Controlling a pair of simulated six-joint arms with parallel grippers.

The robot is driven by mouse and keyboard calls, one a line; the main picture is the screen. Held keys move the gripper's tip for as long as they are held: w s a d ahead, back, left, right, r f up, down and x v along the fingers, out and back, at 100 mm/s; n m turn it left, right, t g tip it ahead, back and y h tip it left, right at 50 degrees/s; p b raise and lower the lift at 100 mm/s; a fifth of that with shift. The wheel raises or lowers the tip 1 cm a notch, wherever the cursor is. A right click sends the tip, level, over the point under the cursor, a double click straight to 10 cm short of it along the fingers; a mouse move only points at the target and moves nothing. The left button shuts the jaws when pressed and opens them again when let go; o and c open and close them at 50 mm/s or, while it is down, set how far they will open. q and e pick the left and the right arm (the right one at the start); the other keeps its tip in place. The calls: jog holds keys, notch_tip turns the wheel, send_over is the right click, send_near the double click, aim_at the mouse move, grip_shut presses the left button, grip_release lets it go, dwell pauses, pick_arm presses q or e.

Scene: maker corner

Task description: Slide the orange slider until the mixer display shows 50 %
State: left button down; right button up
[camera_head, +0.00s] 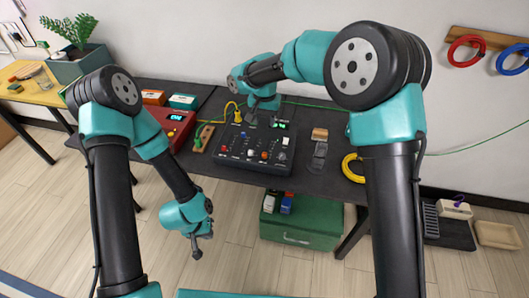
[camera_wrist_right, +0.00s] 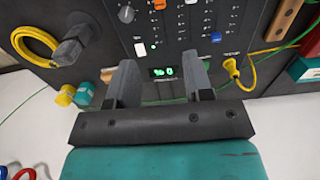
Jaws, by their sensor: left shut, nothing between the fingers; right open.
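The mixer (camera_head: 240,160) is a dark panel with several slider caps and knobs on the black table. An orange slider cap (camera_head: 264,155) shows near its front; in the right wrist view an orange cap (camera_wrist_right: 158,4) is at the top edge, partly cut off. The mixer display (camera_wrist_right: 162,72) is lit green, seen upside down, and appears to read 0 %. My right gripper (camera_wrist_right: 160,68) is open and empty, above the display end of the mixer, apart from the orange cap. My left gripper (camera_head: 200,254) is shut and empty, low in front of the table.
White (camera_wrist_right: 140,48) and blue (camera_wrist_right: 216,37) slider caps flank the orange one. A red device (camera_head: 172,125) stands left of the mixer. A yellow coil (camera_head: 352,168) lies to its right. A yellow plug (camera_wrist_right: 231,66) and cable lie near the mixer. A green box (camera_head: 300,228) is below the table.

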aim_at(264, 153)
notch_tip(264, 153, down, 17)
jog(key=shift+r, duration=0.1)
dwell(0.5)
jog(key=shift+c, duration=0.5)
grip_shut()
